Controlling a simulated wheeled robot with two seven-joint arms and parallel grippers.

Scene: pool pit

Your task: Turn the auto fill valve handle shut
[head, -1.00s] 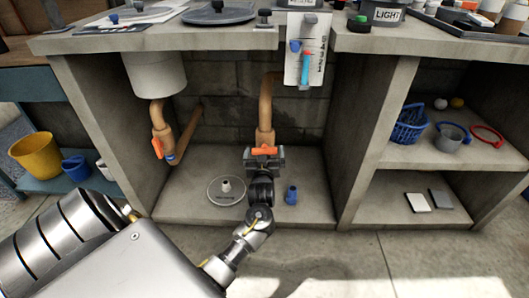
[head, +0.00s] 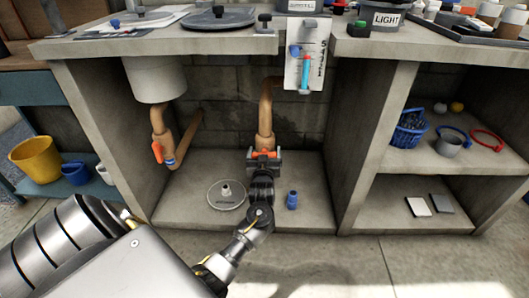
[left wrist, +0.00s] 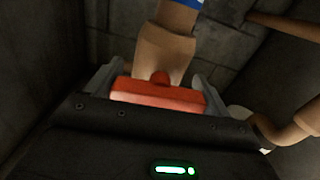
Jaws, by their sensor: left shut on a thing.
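An orange bar handle (head: 262,154) sits crosswise on the middle tan pipe (head: 265,118) under the counter. My left gripper (head: 264,160) is at this handle, shut on it. In the left wrist view, the handle (left wrist: 158,95) lies crosswise between the two grey fingers (left wrist: 157,88), with the pipe behind it. A second orange handle (head: 157,152) hangs upright on the left pipe, apart from my gripper. I cannot read a label on either valve. My right gripper is out of view.
A round grey disc (head: 227,195) and a small blue fitting (head: 292,200) lie on the bay floor near my gripper. Concrete side walls (head: 355,150) bound the bay. A gauge board (head: 305,68) hangs at the counter's front edge above.

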